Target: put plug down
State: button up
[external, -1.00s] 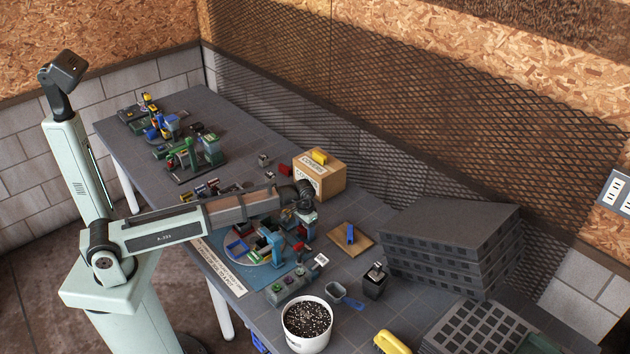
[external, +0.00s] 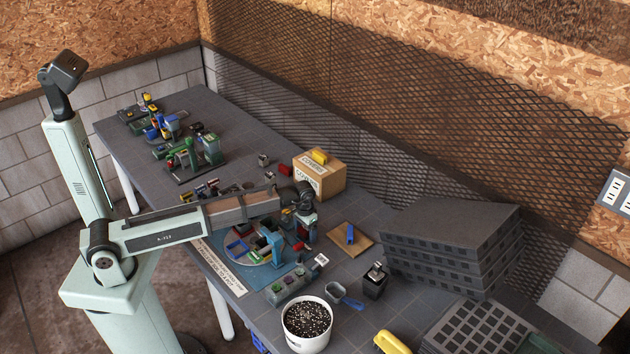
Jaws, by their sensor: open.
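My gripper (external: 304,226) is open at the end of my arm. It points down over the right side of the round station with coloured trays (external: 250,258), near the blue upright part (external: 276,250). The gap between the fingers is too small and cluttered to make out. I cannot pick out the plug in this view; it may be hidden by the gripper or too small to tell.
A cardboard box (external: 322,180) with a yellow item stands behind my gripper. A wooden board with a blue tool (external: 350,237) lies to the right. A white bucket of soil (external: 308,326) and stacked black trays (external: 450,245) stand nearer. The far-left table holds small machines.

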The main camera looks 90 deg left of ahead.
notch_tip(320, 180, up, 12)
dwell(0.6)
jog(key=shift+r, duration=0.1)
dwell(0.4)
